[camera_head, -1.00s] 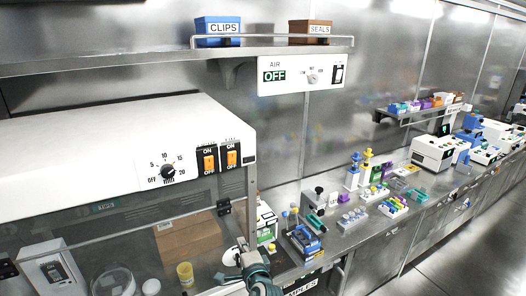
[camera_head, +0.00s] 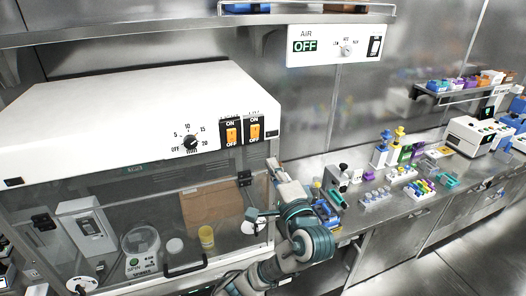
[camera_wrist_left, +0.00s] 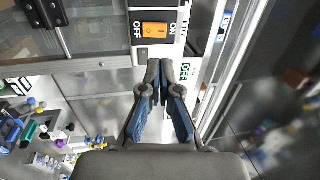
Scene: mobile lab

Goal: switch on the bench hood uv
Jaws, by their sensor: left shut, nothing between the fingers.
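The bench hood (camera_head: 110,115) has a white top with a timer dial (camera_head: 190,142). Two orange rocker switches, the left one (camera_head: 231,134) and the right one (camera_head: 254,131), sit side by side on its front. The small lettering above them is too small to read in the head view. My left gripper (camera_head: 274,166) is shut and empty, below and right of the switches. In the wrist view its fingertips (camera_wrist_left: 160,66) point toward an orange switch (camera_wrist_left: 155,30) marked ON and OFF, apart from it. My right gripper is not in view.
The AIR panel (camera_head: 335,46) reads OFF on the wall. The hood's glass front has a dark handle (camera_head: 187,270). A yellow cup (camera_head: 206,236) and a brown board (camera_head: 212,208) are behind it. Racks and bottles crowd the bench to the right.

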